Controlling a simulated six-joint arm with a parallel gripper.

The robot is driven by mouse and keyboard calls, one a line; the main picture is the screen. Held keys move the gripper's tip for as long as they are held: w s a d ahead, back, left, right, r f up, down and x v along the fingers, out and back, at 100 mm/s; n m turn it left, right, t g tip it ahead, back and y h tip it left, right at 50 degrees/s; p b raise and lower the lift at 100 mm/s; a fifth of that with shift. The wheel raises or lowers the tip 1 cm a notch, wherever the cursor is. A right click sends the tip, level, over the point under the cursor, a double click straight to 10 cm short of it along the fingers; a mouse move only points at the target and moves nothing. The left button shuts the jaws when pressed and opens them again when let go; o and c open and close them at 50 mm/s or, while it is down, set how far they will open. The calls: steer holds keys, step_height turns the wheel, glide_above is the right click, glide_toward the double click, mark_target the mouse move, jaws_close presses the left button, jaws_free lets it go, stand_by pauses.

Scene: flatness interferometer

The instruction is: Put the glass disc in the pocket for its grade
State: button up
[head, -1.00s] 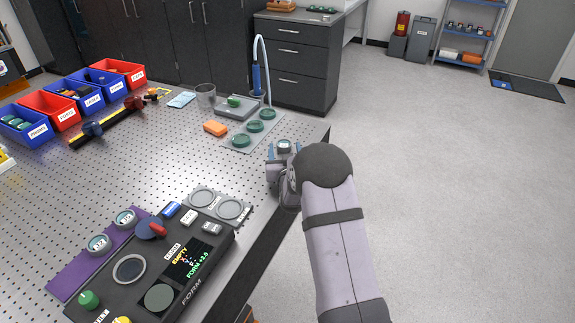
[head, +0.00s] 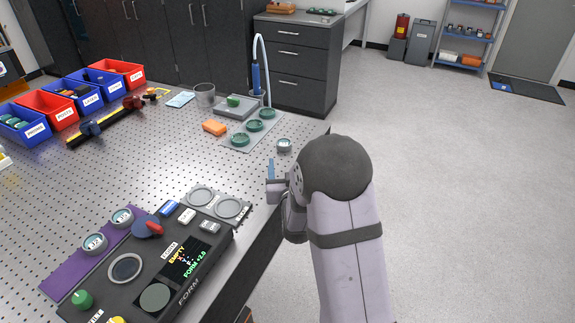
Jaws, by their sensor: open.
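A small round disc with a pale rim (head: 284,145) lies on the perforated table near its right edge; I take it for the glass disc. My gripper (head: 273,181) is open and empty, nearer to the camera than this disc and apart from it. My wrist hides part of the jaws. A dark plate with two round grey pockets (head: 230,208) sits at the interferometer's far right corner; its label is too small to read. The dark interferometer (head: 200,228) has a screen (head: 186,258) reading EMPTY and FORM +2.0.
A purple strip (head: 70,285) bears two labelled round pieces (head: 95,243). Red and blue bins (head: 59,109) line the far left.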

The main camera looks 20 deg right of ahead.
mark_target(284, 144)
stand_by(0.3)
steer(key=shift+d+f, duration=0.15)
steer(key=shift+d, duration=0.15)
steer(key=shift+w+d+r+m+h+b, duration=0.2)
steer(key=shift+d+r+b, duration=0.1)
steer(key=shift+d+r, duration=0.15)
steer(key=shift+w+d+r+m+h+b, duration=0.1)
steer(key=shift+d+r+h+b, duration=0.1)
steer(key=shift+d+r+b, duration=0.2)
steer(key=shift+n+y, duration=0.6)
steer(key=shift+y, duration=0.2)
steer(key=w+r, duration=0.1)
steer(key=w, duration=0.1)
steer(key=w+r, duration=0.1)
steer(key=w, duration=0.1)
steer(key=w+r, duration=0.1)
steer(key=w, duration=0.1)
steer(key=shift+r, duration=0.1)
steer(key=f, duration=0.1)
steer(key=f+g, duration=0.1)
steer(key=shift+s+a+f+y, duration=0.15)
steer(key=shift+a+f+y, duration=0.15)
steer(key=shift+f, duration=0.1)
steer(key=shift+s+f+g, duration=0.15)
steer(key=shift+f+g, duration=0.25)
steer(key=shift+f, duration=0.1)
steer(key=shift+p+x, duration=1.3)
steer(key=shift+x, duration=2.35)
